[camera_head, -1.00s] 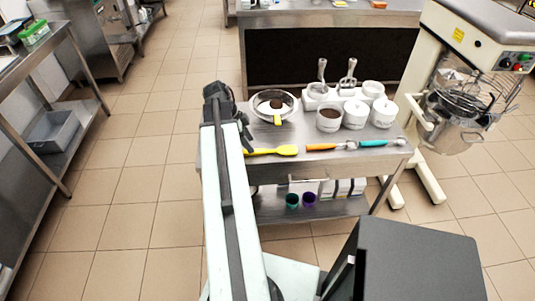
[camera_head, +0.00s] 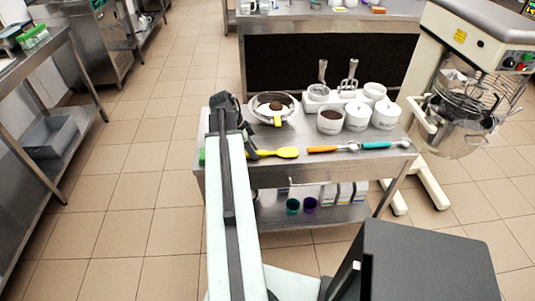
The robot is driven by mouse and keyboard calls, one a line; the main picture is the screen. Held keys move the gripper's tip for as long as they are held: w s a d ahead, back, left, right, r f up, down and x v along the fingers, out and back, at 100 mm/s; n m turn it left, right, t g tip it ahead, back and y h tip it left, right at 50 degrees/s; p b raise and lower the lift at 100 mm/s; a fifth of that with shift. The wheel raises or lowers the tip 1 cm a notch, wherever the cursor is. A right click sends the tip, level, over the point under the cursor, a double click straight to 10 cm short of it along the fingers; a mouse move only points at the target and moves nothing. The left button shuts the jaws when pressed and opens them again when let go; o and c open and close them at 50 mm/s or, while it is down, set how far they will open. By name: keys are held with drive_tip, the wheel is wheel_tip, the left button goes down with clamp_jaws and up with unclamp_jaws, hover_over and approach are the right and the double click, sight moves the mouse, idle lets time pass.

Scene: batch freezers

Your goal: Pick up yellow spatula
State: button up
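The yellow spatula (camera_head: 282,153) lies on the front left part of a steel cart's top (camera_head: 300,137). Its rounded end points right, and its left part is hidden behind my arm. My gripper (camera_head: 240,125) is the dark end of my arm, over the cart's left side, close to the spatula and partly over it in the picture. The fingers are too small and hidden to tell whether they are open or shut, or whether they touch the spatula.
To the right lie an orange-handled tool (camera_head: 325,149) and a teal-handled tool (camera_head: 385,145). Behind stand a bowl (camera_head: 262,101) and white pots (camera_head: 357,115). A green item (camera_head: 202,156) shows left of my arm. A stand mixer (camera_head: 450,75) stands at the right.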

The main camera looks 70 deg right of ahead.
clamp_jaws()
wheel_tip(320, 180, up, 10)
drive_tip(key=p, duration=1)
drive_tip(key=shift+r, duration=0.2)
